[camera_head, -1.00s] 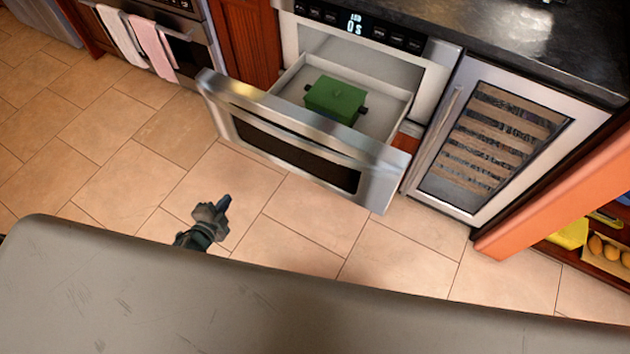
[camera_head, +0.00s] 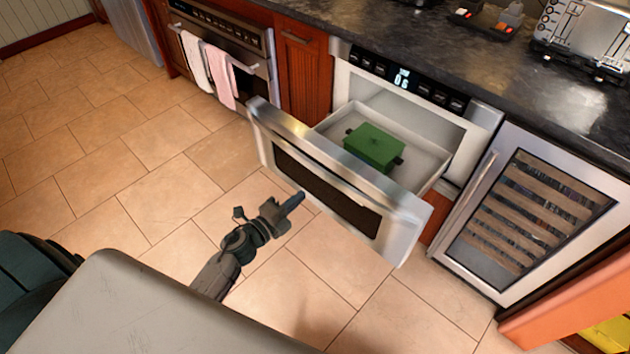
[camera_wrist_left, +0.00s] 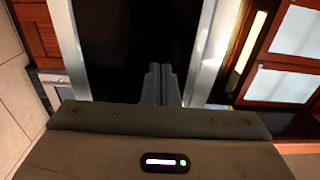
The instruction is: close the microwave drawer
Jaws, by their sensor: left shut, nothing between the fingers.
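The microwave drawer (camera_head: 325,192) is pulled out from the microwave (camera_head: 432,97) under the counter. Its steel front has a dark window and faces me. A green lidded box (camera_head: 374,147) sits inside the drawer, towards the left of the tray. My left gripper (camera_head: 298,197) is shut and empty, with its fingertips close in front of the drawer's dark window; I cannot tell if they touch. In the left wrist view the shut fingers (camera_wrist_left: 161,82) point at the dark window (camera_wrist_left: 135,40) between steel borders. My right gripper is not in view.
A wine cooler (camera_head: 530,215) stands right of the microwave, and an oven (camera_head: 225,45) with hanging towels (camera_head: 208,65) is to the left. The black counter (camera_head: 400,40) runs above. Tiled floor (camera_head: 130,180) is clear to the left.

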